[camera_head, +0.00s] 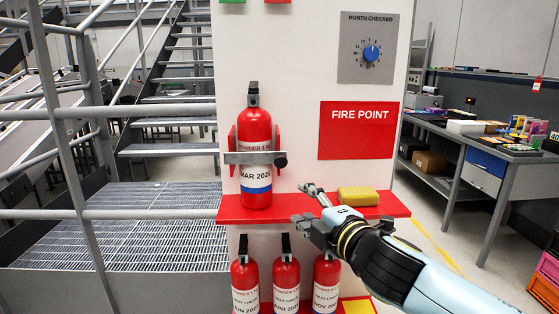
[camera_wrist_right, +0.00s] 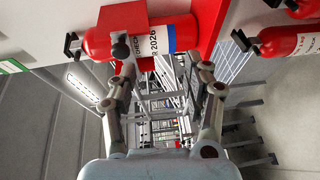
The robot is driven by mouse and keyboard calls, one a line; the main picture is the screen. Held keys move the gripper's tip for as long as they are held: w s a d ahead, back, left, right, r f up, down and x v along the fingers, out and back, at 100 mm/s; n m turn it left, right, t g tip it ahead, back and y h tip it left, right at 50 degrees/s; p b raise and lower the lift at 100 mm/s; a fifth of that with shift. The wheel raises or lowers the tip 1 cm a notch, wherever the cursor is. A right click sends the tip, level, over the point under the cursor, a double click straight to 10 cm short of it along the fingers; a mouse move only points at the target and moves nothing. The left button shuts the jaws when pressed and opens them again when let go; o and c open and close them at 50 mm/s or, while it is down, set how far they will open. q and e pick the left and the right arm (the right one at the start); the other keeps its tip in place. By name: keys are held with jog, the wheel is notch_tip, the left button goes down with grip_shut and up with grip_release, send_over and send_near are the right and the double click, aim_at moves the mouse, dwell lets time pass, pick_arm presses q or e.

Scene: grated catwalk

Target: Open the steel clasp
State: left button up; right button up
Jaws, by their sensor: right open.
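The steel clasp (camera_head: 240,158) is a grey band lying across the front of the upper red extinguisher (camera_head: 257,130), which stands upright on the red shelf (camera_head: 232,213). A dark round knob (camera_head: 281,161) sits at the clasp's right end. The clasp looks shut. My left gripper is out of view.
A yellow sponge-like block (camera_head: 358,196) lies on the shelf close to my right gripper. Several small extinguishers (camera_head: 286,284) stand below the shelf. A dial (camera_head: 371,53) and a red sign (camera_head: 358,130) are on the panel. A metal railing (camera_head: 140,113) is at left.

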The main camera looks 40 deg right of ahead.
jog(key=t, duration=0.1)
send_near(282, 163)
jog(key=shift+n, duration=0.4)
jog(key=w+p, duration=0.1)
jog(key=w, duration=0.2)
jog(key=w+d+p, duration=0.1)
jog(key=w, duration=0.2)
jog(key=w+p, duration=0.1)
jog(key=w, duration=0.2)
jog(key=shift+w+d, duration=0.35)
jog(key=shift+w, duration=0.45)
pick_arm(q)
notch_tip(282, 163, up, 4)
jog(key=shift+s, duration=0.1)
pick_arm(e)
grip_shut()
